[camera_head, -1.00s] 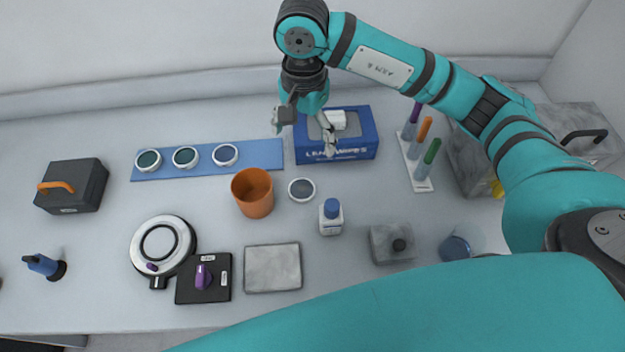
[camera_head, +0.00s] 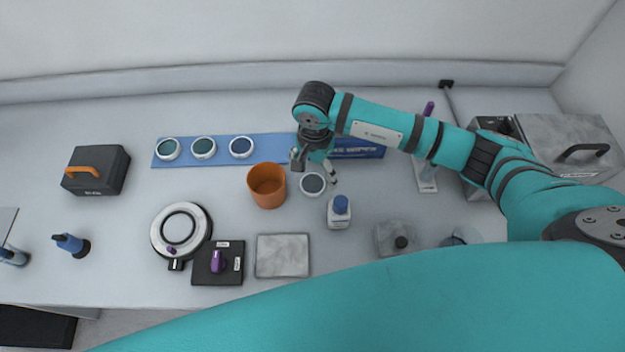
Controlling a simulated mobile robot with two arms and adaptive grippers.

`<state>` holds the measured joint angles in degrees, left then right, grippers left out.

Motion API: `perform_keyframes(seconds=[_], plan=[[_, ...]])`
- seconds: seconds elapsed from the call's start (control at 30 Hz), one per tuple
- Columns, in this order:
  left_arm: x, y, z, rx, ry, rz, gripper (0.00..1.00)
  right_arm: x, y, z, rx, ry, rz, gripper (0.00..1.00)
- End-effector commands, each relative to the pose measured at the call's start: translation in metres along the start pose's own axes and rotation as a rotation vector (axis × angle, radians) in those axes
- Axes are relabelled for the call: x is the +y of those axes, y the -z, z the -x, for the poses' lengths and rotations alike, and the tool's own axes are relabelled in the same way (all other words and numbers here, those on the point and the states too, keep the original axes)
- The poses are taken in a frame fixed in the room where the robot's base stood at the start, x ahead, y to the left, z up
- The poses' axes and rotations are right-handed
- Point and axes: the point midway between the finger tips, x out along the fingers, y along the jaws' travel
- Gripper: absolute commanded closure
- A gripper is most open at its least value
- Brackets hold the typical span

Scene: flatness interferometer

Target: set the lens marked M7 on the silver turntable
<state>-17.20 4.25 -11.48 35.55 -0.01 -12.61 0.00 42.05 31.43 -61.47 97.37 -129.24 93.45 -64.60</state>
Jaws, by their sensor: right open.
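A white-rimmed lens with a dark grey face (camera_head: 312,186) lies by itself on the table, right of the orange cup. Three more white-rimmed lenses, two greenish (camera_head: 168,149) (camera_head: 203,148) and one bluish (camera_head: 241,147), sit in a row on a blue strip (camera_head: 270,146). No M7 mark is readable on any of them. The round silver turntable (camera_head: 162,238) with a dark inner ring is at front left. My right gripper (camera_head: 313,168) is open, fingers pointing down, just behind and above the lone lens, with nothing visible between them. My left gripper is not in view.
The orange cup (camera_head: 267,187) stands close left of the lone lens, and a blue-capped bottle (camera_head: 339,213) close in front-right. The blue wipes box (camera_head: 360,149) is partly hidden behind my right arm. A black control box (camera_head: 204,271) and grey slab (camera_head: 282,256) lie right of the turntable.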

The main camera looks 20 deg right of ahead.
Motion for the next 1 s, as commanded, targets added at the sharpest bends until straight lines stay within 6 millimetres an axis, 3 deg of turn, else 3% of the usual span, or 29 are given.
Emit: perform_keyframes(seconds=[0.1, 0.3, 0.57, 1.0], plan=[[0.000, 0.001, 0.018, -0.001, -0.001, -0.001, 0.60, 0.003, -0.009, -0.014, -0.004, -0.006, 0.001, 0.12], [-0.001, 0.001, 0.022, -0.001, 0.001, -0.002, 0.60, 0.002, -0.008, -0.039, -0.001, -0.002, 0.000, 0.12], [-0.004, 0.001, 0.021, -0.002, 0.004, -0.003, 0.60, 0.002, -0.007, -0.041, 0.000, -0.001, 0.001, 0.14], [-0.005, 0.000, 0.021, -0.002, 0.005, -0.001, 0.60, 0.002, -0.007, -0.041, 0.000, -0.001, 0.001, 0.71]])
